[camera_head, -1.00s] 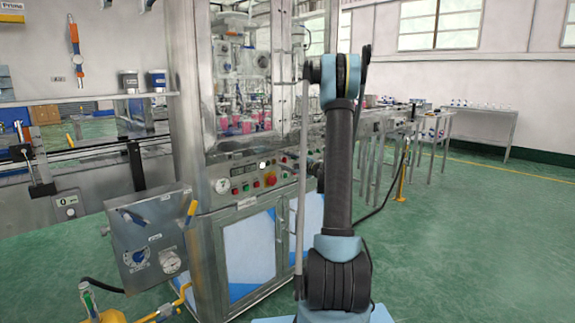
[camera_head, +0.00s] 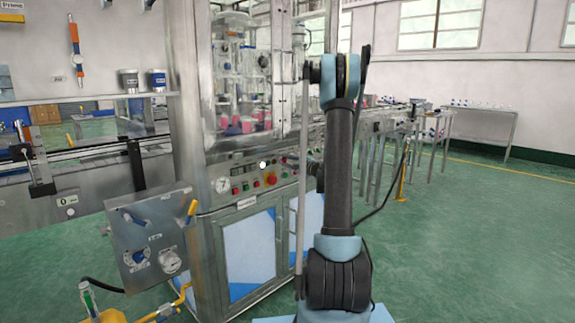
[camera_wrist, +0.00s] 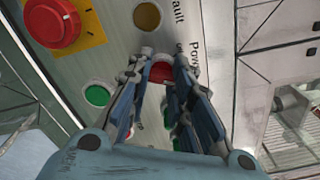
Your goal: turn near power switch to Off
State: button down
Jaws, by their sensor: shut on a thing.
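In the wrist view, my gripper (camera_wrist: 163,62) is shut at the control panel beside the "Power" lettering (camera_wrist: 195,52). A red part (camera_wrist: 161,73) shows between its fingers, and I take it for the near power switch. The fingers cover most of it, so I cannot read which way it is turned or see any Off mark. In the head view, the panel (camera_head: 247,169) is on the front of the crimping machine, and my arm hides the switch area.
A large red mushroom button (camera_wrist: 52,22) on a yellow plate, an amber lamp (camera_wrist: 146,16) marked "Fault" and a green button (camera_wrist: 97,95) lie close to my fingers. In the head view, a gauge box (camera_head: 150,235) stands in front at left. Open green floor lies at right.

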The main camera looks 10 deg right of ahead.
jog(key=n, duration=1.1)
jog(key=shift+n, duration=0.3)
dwell(0.5)
jog(key=c, duration=1.5)
grip_release()
jog(key=shift+s, duration=0.15)
